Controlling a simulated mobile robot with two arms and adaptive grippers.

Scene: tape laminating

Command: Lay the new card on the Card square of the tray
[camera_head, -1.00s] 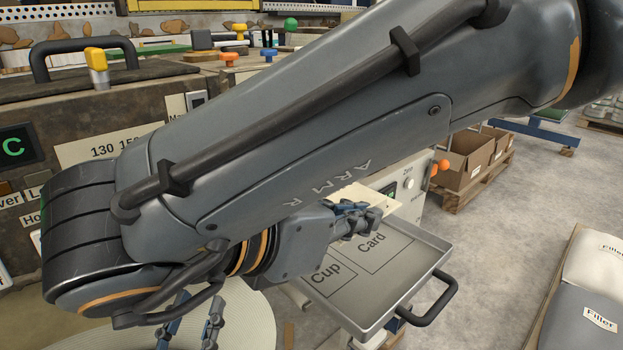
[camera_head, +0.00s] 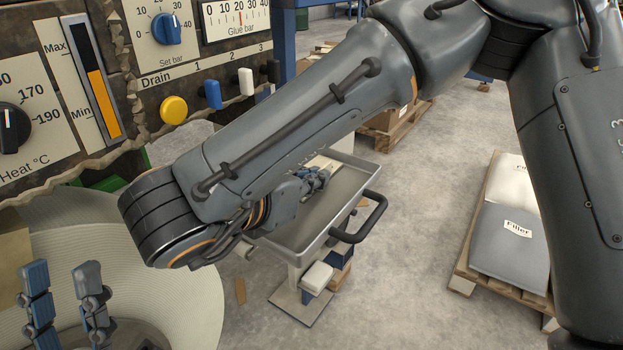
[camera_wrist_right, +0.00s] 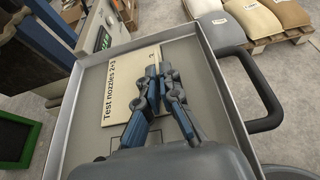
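The cream card (camera_wrist_right: 122,88), printed "Test nozzles 2+3", lies flat over the grey tray (camera_wrist_right: 188,58) in the right wrist view. My right gripper (camera_wrist_right: 157,72) has its fingertips close together at the card's right part and looks shut on it. I cannot tell whether the card touches the tray floor. The Card label is hidden; only pieces of black outline show. In the head view the card (camera_head: 324,163) is small beside my right gripper (camera_head: 318,178), over the tray (camera_head: 346,190). My left gripper (camera_head: 62,270) is open and empty, at lower left.
A black handle (camera_head: 366,218) sticks out from the tray's right side. A machine panel with a yellow button (camera_head: 173,110) and dials fills the upper left. A pallet with filler bags (camera_head: 510,240) stands at right. A round pale surface (camera_head: 180,290) lies below my left gripper.

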